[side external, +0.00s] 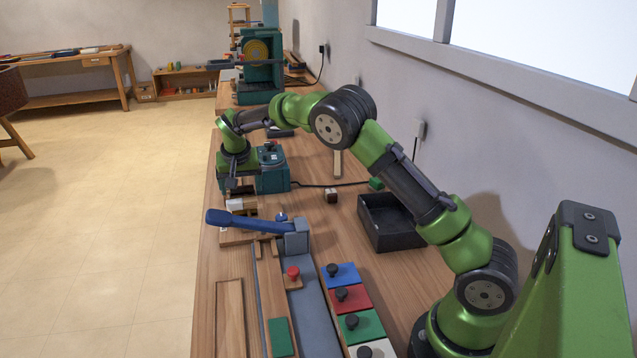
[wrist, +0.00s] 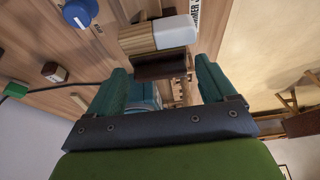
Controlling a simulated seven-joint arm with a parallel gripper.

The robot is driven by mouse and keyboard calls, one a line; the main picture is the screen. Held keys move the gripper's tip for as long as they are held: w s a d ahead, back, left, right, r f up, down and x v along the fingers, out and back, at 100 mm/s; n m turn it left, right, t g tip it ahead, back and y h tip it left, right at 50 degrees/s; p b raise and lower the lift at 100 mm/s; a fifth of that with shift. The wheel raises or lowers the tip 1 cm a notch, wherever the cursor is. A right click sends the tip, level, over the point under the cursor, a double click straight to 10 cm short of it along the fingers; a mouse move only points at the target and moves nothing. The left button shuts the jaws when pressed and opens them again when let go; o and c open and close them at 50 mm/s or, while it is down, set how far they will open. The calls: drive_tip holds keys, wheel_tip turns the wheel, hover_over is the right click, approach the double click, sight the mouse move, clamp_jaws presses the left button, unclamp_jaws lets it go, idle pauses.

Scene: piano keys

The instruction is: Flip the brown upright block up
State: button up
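My gripper (wrist: 163,66) is open, with its two teal fingers spread apart and pointing at the bench. A dark brown block (wrist: 160,66) shows in the gap between the fingertips; I cannot tell whether either finger touches it. Beside it are a striped wooden piece (wrist: 136,40) and a white block (wrist: 176,31). In the side view my gripper (side external: 236,188) is low over the bench, just behind the white block (side external: 235,204). The dark brown block is mostly hidden there by my gripper.
A blue lever (side external: 250,220) lies across the fixture in front. A teal machine (side external: 272,170) stands close to my gripper's right. A small brown block (side external: 331,196) and a black tray (side external: 390,222) are farther right. Colored knobbed plates (side external: 350,298) line the near bench.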

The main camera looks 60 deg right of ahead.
drive_tip(key=shift+o, duration=0.4)
drive_tip(key=shift+d, duration=0.1)
drive_tip(key=shift+r, duration=0.25)
drive_tip(key=v, duration=1.6)
drive_tip(key=shift+r, duration=0.1)
